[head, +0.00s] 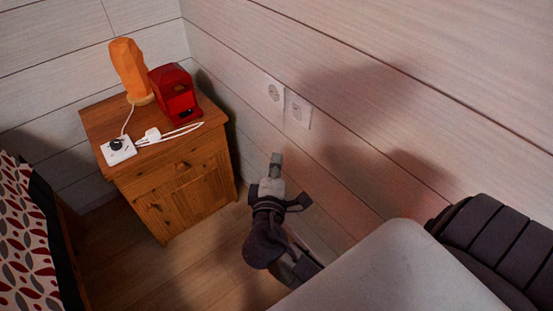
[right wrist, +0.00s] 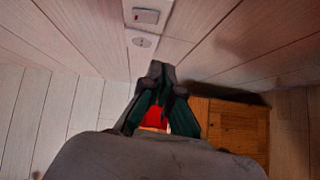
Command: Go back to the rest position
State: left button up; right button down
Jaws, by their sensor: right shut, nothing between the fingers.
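My right gripper (head: 277,163) is in the middle of the head view, out in front of the panelled wall and to the right of the wooden nightstand. Its fingers are together with nothing between them. In the right wrist view the closed fingertips (right wrist: 158,70) point towards the wall outlets. My left gripper is not in either view.
The nightstand (head: 178,187) carries an orange lamp (head: 129,68), a red box-like object (head: 175,92) and a white power strip (head: 118,151) with a cable. Two wall plates (head: 285,102) are on the wall. A patterned bed (head: 25,240) stands at left. Bare floor (head: 165,275) lies between.

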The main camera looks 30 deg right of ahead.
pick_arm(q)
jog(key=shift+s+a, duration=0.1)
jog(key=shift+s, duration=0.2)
pick_arm(e)
jog(key=shift+f, duration=0.1)
